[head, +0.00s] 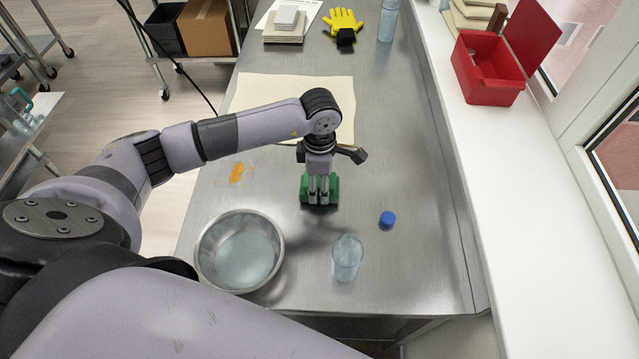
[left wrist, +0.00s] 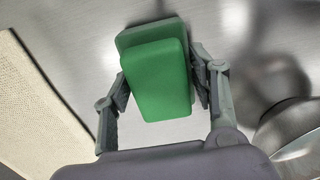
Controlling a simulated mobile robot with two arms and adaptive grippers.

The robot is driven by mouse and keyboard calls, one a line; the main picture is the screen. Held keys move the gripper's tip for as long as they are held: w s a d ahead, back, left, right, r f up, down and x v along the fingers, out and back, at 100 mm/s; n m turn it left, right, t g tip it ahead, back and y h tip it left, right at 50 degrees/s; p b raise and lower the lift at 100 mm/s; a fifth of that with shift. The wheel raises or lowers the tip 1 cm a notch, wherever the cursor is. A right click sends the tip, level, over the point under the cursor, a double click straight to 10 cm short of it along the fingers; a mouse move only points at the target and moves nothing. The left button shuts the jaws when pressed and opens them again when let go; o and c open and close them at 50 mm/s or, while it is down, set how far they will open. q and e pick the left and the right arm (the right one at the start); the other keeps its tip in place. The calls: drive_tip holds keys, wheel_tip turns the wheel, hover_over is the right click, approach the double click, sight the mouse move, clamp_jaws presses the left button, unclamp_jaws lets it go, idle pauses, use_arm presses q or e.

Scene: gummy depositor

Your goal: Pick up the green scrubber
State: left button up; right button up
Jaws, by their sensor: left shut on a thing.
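The green scrubber (head: 332,191) is at the middle of the steel table (head: 420,260) in the head view. My left gripper (head: 319,197) points down and is shut on it. In the left wrist view the scrubber (left wrist: 158,75) sits between the two fingers of my left gripper (left wrist: 162,82), one on each side. Whether the scrubber still touches the table is hard to tell. My right gripper is not in view.
A steel bowl (head: 207,262) stands at the front left, with a clear cup (head: 347,258) and a blue cap (head: 387,219) to its right. An orange smear (head: 237,173) and a beige sheet (head: 255,92) lie on the table. A red box (head: 487,82) stands on the right sill.

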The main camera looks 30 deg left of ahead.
sight(319, 179)
use_arm(q)
wheel_tip(319, 179, up, 19)
drive_tip(key=b, duration=0.3)
drive_tip(key=shift+r+b, duration=0.15)
drive_tip(key=shift+b, duration=0.25)
drive_tip(key=o, duration=0.6)
drive_tip(key=c, duration=0.5)
